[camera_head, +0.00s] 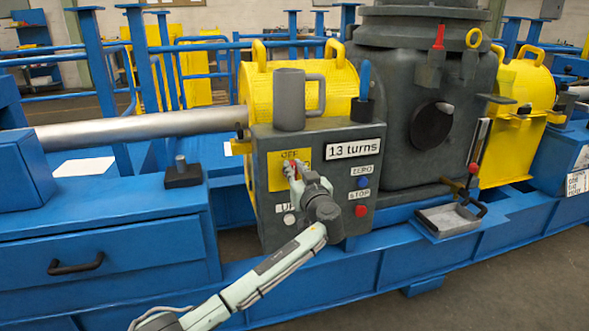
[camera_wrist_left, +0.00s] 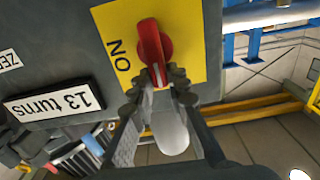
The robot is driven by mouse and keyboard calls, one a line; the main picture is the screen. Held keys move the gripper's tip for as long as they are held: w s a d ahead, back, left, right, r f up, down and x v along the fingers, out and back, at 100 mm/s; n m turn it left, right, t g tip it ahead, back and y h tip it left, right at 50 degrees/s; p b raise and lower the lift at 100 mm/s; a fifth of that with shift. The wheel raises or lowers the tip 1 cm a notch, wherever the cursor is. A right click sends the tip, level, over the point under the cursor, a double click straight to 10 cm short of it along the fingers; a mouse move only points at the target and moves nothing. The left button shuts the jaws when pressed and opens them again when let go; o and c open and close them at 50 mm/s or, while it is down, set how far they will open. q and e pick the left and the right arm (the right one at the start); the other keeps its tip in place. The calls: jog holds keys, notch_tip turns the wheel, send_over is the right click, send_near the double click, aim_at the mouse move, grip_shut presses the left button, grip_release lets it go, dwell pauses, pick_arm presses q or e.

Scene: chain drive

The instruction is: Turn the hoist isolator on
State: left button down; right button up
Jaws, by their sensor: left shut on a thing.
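The hoist isolator is a red rotary handle (camera_wrist_left: 150,45) on a yellow plate (camera_wrist_left: 193,50) on the front of a grey control box. My left gripper (camera_wrist_left: 160,82) is shut on the handle's end, one finger on each side. In the wrist view the handle stands nearly upright, and the word ON is off to its left, not in line with it. In the head view the plate (camera_head: 277,178) has OFF at its top; my left gripper (camera_head: 293,172) covers most of the handle and part of the lettering. My right gripper is not in view.
The box (camera_head: 335,207) carries a "13 turns" display (camera_head: 354,148), a blue ZERO button (camera_head: 362,182), a red STOP button (camera_head: 361,211) and a pale button (camera_head: 289,219). A grey mug (camera_head: 289,100) stands on top. A blue beam runs below the box.

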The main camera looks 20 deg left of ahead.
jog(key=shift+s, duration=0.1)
pick_arm(q)
jog(key=shift+d+f, duration=0.1)
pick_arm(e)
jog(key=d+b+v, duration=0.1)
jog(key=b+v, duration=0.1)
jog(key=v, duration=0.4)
pick_arm(q)
jog(key=shift+w+d+f+m+p, duration=0.25)
jog(key=shift+d+f+m+p, duration=0.15)
jog(key=shift+m, duration=2.6)
jog(key=shift+w+d+f+m+p, duration=0.3)
jog(key=shift+f+m+p, duration=0.15)
jog(key=shift+m, duration=2.55)
jog(key=shift+w+d+f+m+p, duration=0.2)
jog(key=shift+d+f+m+p, duration=0.2)
jog(key=shift+m, duration=2.6)
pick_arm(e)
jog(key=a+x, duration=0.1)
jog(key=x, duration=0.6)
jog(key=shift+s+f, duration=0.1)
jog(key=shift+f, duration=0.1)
